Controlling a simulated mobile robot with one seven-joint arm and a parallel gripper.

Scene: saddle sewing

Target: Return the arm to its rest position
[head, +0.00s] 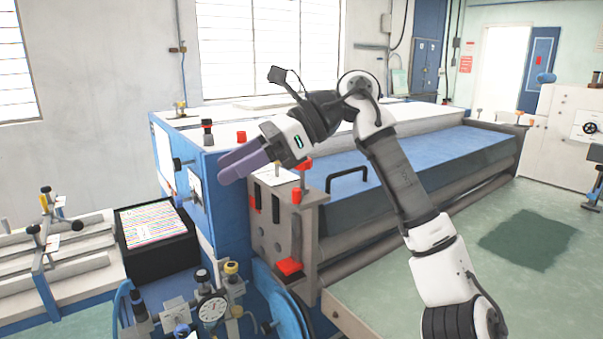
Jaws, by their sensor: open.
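My arm rises from the lower right of the head view, bends at its elbow near the top, and reaches left. My gripper (243,164) is at its end, with purple-grey fingers pointing left and slightly down. It is open and nothing shows between its fingers. It hangs in front of the blue side of the large machine (420,158), above the machine's grey end bracket. Part of the machine's top and front is hidden behind my arm.
Red knobs (289,266) stick out from the bracket below my gripper. A dial gauge (212,309) and valves stand at the lower front. A black box with a striped sheet (153,223) sits at left, beside a white slatted bench (75,265). Green floor at right is clear.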

